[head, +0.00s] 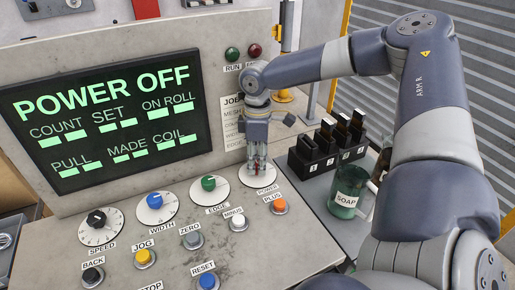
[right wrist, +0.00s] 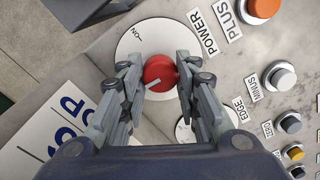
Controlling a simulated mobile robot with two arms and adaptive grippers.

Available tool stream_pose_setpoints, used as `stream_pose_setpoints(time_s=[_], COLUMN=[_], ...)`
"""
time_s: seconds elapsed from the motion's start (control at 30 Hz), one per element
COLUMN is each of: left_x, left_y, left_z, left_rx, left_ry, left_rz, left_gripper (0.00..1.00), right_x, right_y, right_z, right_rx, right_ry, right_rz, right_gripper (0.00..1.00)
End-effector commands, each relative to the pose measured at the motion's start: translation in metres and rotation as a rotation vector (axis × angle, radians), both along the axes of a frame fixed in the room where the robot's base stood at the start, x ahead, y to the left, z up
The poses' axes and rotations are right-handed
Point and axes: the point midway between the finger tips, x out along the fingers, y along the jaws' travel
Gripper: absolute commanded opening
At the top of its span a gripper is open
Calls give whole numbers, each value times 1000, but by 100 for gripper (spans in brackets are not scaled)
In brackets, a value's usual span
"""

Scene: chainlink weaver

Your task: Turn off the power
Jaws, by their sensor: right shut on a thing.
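The red power knob (right wrist: 160,72) sits on a white round dial plate (right wrist: 140,42) labelled POWER in the right wrist view. An ON mark shows near the plate's edge, and a pale pointer line shows on the knob, turned away from that mark. My right gripper (head: 257,168) comes down on the dial from above, and its fingers (right wrist: 160,78) close on both sides of the knob. In the head view the fingers mostly hide the knob. The screen (head: 105,120) reads POWER OFF in green. My left gripper is not in view.
An orange PLUS button (head: 279,206) and a MINUS button (head: 238,222) are close to the dial. A green EDGE knob (head: 208,183) and a blue WIDTH knob (head: 155,200) lie to the left. A SOAP cup (head: 347,190) and a dark block rack (head: 326,160) stand at right.

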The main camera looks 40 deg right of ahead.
Motion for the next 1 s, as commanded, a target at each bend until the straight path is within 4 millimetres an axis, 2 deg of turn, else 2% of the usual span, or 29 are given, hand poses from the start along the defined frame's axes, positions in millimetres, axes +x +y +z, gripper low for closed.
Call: stream_pose_setpoints(time_s=[0.3,0.7,0.73,0.8,0.83,1.0], left_x=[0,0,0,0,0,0], left_y=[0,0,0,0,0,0], left_z=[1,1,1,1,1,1], left_rx=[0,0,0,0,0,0], left_ry=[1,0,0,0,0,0], left_rz=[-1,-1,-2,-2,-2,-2], left_gripper=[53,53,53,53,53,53], right_x=[0,0,0,0,0,0], right_y=[0,0,0,0,0,0], right_z=[0,0,0,0,0,0], right_rx=[-1,-2,-2,-2,-2,-1], right_ry=[0,-1,-1,-1,-1,0], right_rz=[73,79,79,79,79,78], right_gripper=[6,6,32,48,51,51])
